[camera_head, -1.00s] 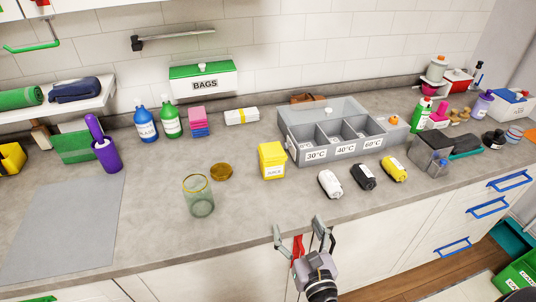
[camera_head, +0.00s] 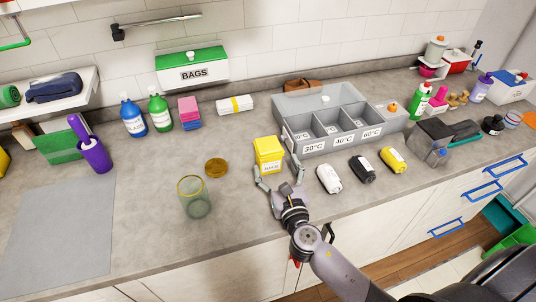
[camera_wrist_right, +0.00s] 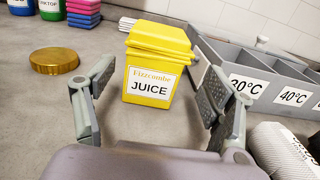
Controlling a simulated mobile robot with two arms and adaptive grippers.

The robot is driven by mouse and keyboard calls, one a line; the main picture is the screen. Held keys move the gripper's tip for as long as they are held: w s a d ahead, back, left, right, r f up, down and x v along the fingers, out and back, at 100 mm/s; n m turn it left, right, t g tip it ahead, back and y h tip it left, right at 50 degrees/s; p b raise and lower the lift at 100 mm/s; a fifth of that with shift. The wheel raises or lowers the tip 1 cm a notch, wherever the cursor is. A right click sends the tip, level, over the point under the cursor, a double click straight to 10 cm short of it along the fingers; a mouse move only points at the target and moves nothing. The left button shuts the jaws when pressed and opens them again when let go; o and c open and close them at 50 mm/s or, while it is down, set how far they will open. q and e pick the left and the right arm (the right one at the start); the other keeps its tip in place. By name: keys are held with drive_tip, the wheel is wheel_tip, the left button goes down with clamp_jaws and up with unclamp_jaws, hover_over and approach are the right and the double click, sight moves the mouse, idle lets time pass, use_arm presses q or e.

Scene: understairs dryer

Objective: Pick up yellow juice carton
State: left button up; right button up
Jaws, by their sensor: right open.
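The yellow juice carton (camera_head: 268,150) stands upright on the grey counter, just left of the grey sorting box. In the right wrist view the carton (camera_wrist_right: 154,84) shows its white JUICE label, straight ahead beyond the fingertips. My right gripper (camera_head: 278,176) is open and empty, low over the counter on the near side of the carton. In the right wrist view its two fingers (camera_wrist_right: 156,100) are spread to the left and right, with the carton framed between them and a little beyond. My left gripper is not in view.
The sorting box (camera_head: 318,146) stands close right of the carton. White (camera_head: 328,179), black (camera_head: 363,169) and yellow (camera_head: 393,160) rolls lie in front of it. A glass jar (camera_head: 193,198) and a round amber lid (camera_head: 216,168) are to the left.

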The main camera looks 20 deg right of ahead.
sight(271, 159)
drive_tip(key=shift+w, duration=0.6)
drive_tip(key=shift+w+r, duration=0.2)
drive_tip(key=shift+w, duration=0.15)
drive_tip(key=w+p, duration=0.1)
drive_tip(key=w, duration=0.2)
drive_tip(key=shift+w, duration=0.8)
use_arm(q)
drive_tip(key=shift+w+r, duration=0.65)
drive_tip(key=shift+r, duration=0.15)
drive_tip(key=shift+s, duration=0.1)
use_arm(e)
drive_tip(key=shift+s, duration=0.1)
drive_tip(key=shift+c, duration=0.4)
drive_tip(key=c, duration=1.1)
